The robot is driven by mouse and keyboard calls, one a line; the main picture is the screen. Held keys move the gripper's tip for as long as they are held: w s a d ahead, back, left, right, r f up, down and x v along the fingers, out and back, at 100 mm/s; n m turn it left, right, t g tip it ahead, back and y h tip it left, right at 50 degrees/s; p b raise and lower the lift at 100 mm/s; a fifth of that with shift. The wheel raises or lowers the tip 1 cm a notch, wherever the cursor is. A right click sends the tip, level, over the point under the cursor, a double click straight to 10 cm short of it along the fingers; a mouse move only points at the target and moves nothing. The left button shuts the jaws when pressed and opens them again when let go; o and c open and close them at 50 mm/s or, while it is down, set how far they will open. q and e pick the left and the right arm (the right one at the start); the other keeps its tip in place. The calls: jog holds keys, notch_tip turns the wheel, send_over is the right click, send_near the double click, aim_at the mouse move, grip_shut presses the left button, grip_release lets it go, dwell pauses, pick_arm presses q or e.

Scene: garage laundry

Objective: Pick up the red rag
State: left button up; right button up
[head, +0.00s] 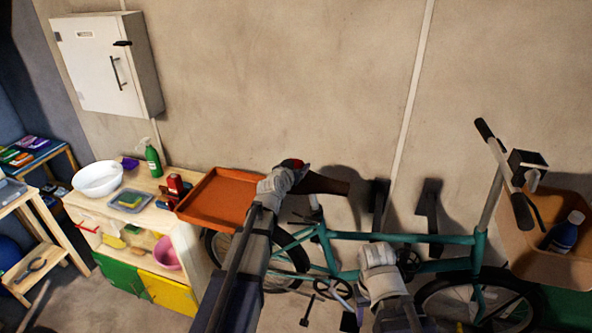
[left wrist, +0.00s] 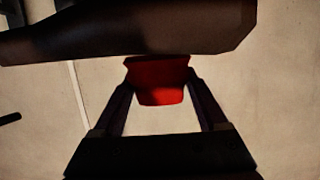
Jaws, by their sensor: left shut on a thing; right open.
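The red rag (left wrist: 158,82) is between the two fingers of my left gripper (left wrist: 158,92) in the left wrist view. The gripper is shut on it. In the head view only a small red patch of the rag (head: 293,163) shows at the tip of my left gripper (head: 297,170). The brown bicycle saddle (head: 326,185) lies right beside it; in the left wrist view the saddle (left wrist: 150,30) covers or meets the rag's upper edge, and I cannot tell if they touch. My right gripper (head: 379,255) is open and empty in front of the bike frame.
The teal bicycle (head: 340,236) stands along the wall, with a basket (head: 548,262) holding a blue bottle (head: 566,232). Left of my left arm, a wooden cabinet carries an orange-red tray (head: 215,208), a white bowl (head: 97,180) and a green spray bottle (head: 153,160).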

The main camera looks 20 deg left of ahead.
pick_arm(q)
jog(key=shift+c, duration=0.5)
